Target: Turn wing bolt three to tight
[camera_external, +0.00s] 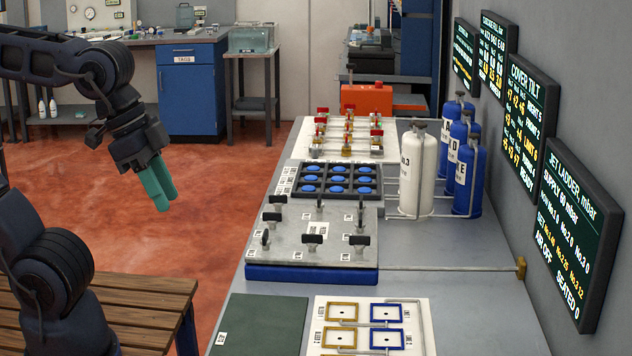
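Several dark wing bolts stand on a grey metal cover plate (290,238) on the workbench. One wing bolt (314,240) is at the front middle, one (266,238) at the front left and one (359,240) at the front right. Others stand along the back of the plate. Small white tags lie near the bolts, but their numbers are too small to read, so I cannot tell which is number three. My gripper (164,190), with teal fingers, hangs over the floor left of the bench, well apart from the bolts. The fingers look close together; the gap is unclear.
A black tray of blue caps (338,169) and a white board with red-topped fittings (338,140) lie behind the plate. A white cylinder (417,172) and blue cylinders stand at right. A wall screen (529,120) reads COVER TILT. A wooden bench (140,290) is at lower left.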

